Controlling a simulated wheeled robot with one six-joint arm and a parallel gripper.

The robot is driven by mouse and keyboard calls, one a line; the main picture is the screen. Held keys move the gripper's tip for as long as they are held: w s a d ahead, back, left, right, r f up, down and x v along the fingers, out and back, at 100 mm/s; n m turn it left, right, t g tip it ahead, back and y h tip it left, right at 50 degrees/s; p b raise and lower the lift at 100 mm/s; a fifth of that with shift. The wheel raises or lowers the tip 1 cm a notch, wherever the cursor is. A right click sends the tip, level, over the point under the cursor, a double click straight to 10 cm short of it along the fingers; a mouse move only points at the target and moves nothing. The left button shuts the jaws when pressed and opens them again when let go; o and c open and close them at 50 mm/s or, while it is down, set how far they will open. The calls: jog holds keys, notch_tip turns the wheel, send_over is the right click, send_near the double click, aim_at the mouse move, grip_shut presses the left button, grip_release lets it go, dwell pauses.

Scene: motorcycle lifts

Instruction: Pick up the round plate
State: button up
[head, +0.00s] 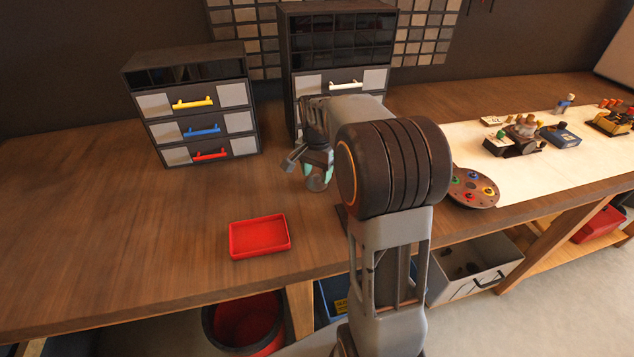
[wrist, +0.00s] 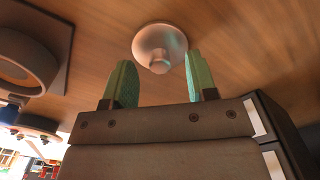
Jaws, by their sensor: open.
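The round plate (wrist: 150,36) is a pale disc with a short knob in its middle, lying on the wooden bench top. In the wrist view it lies just beyond my fingertips, with its knob in line with the gap between them. In the head view the plate (head: 318,183) shows small below my gripper (head: 317,170), partly hidden by the fingers. My gripper, with green fingers, also shows in the wrist view (wrist: 160,74), open and empty. I cannot tell whether a finger touches the plate.
A red tray (head: 260,237) lies at the front of the bench. Drawer cabinets (head: 195,105) (head: 338,60) stand behind. A dark round board with coloured knobs (head: 472,188) lies right of my arm. A dark ring-shaped thing (wrist: 28,62) is left in the wrist view. The bench's left is clear.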

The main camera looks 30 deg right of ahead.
jog(key=shift+f, duration=0.85)
grip_shut()
